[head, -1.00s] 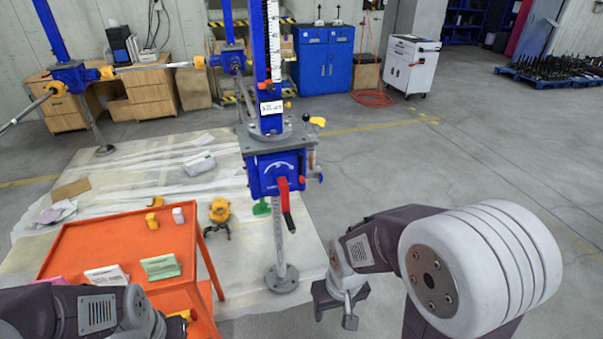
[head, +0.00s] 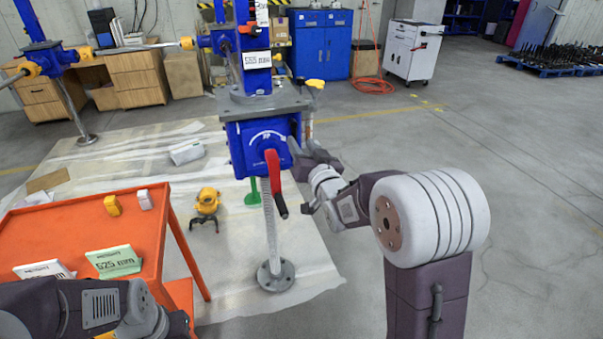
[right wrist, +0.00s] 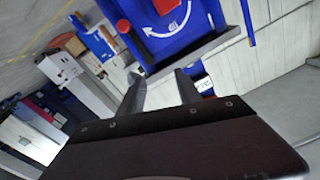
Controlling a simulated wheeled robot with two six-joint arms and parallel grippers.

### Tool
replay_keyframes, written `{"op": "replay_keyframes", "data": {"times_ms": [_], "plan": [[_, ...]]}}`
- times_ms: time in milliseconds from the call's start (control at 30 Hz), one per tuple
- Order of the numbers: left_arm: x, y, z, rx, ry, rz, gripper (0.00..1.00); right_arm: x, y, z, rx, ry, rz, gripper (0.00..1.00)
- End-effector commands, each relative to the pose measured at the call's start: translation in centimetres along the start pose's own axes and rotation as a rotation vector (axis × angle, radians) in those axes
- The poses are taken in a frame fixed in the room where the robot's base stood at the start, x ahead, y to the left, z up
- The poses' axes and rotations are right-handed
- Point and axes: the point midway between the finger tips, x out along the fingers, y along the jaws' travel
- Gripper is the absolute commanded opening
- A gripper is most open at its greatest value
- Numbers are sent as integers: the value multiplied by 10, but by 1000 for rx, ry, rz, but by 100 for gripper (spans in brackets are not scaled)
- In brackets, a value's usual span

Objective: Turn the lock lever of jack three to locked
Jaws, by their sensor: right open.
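The near jack's blue gearbox (head: 262,142) stands in the middle of the head view, with a white arc scale on its front. Its red lever (head: 273,170) hangs down from the front, tilted slightly, with a black grip (head: 281,207) at the lower end. My right gripper (head: 301,180) is open just right of the lever, with no contact visible. In the right wrist view, my right gripper (right wrist: 158,82) has spread, empty fingers below the blue face; the red lever (right wrist: 124,26) shows beyond them. My left arm is at the lower left; its fingers are hidden.
An orange table (head: 92,235) with number cards and small blocks stands at the left. A yellow item (head: 207,202) and a green item (head: 252,190) are on the pale floor sheet. Another blue jack (head: 48,60) stands behind left. The floor at right is open.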

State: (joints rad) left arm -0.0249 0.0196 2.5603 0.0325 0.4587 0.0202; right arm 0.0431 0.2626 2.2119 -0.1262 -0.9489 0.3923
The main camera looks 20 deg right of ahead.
Motion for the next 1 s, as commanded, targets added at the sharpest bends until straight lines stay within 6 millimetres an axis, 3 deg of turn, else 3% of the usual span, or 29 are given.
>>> {"op": "replay_keyframes", "data": {"times_ms": [33,100,200,467,800,1000], "plan": [[43,-1,4,0,0,0,36,2,19,45,-2,-4,7,41],[60,-1,6,0,0,0,36,4,31,67,-2,-15,19,41],[71,-1,7,0,0,0,36,4,42,85,0,-28,32,41],[68,-1,7,0,1,0,36,8,43,83,-1,-30,36,41],[73,-1,7,0,1,0,36,73,45,86,-1,-30,36,41],[74,-2,7,0,1,0,36,93,46,86,-1,-31,37,41]]}}
